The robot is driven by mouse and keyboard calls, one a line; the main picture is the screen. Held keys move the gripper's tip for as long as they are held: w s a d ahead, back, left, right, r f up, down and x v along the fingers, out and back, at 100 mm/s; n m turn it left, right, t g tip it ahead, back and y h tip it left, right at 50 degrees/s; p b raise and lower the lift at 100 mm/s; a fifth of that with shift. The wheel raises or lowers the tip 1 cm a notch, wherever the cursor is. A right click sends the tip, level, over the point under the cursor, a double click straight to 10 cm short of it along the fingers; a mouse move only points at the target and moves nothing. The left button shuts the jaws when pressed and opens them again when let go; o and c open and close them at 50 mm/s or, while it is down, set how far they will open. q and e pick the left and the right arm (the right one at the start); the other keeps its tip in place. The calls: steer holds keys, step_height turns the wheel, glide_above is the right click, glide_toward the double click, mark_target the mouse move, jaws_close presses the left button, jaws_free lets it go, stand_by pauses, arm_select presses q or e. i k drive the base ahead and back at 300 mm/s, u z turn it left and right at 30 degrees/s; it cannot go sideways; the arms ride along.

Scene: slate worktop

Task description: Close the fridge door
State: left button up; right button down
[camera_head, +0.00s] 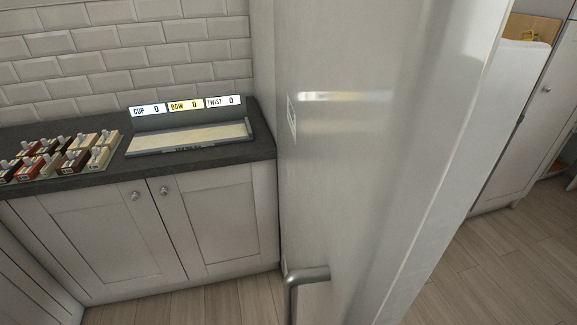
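The fridge door (350,150) is a tall, glossy, pale grey-white panel filling the middle of the head view. A grey metal bar handle (305,276) shows low on its left side and runs out of the bottom of the picture. The panel's rounded right edge (455,165) slants down to the bottom. No fridge interior shows, and I cannot tell how far the door stands open. Neither of my grippers is in view.
A dark slate worktop (205,155) over white cabinets (215,215) stands left of the door. It holds a tray-like unit with signs (190,138) and a rack of small packs (60,155). Wooden floor (500,265) is clear at right, before a white cabinet (520,110).

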mark_target(393, 117)
steer(key=z, duration=1.35)
steer(key=k, duration=1.05)
steer(key=u, duration=1.15)
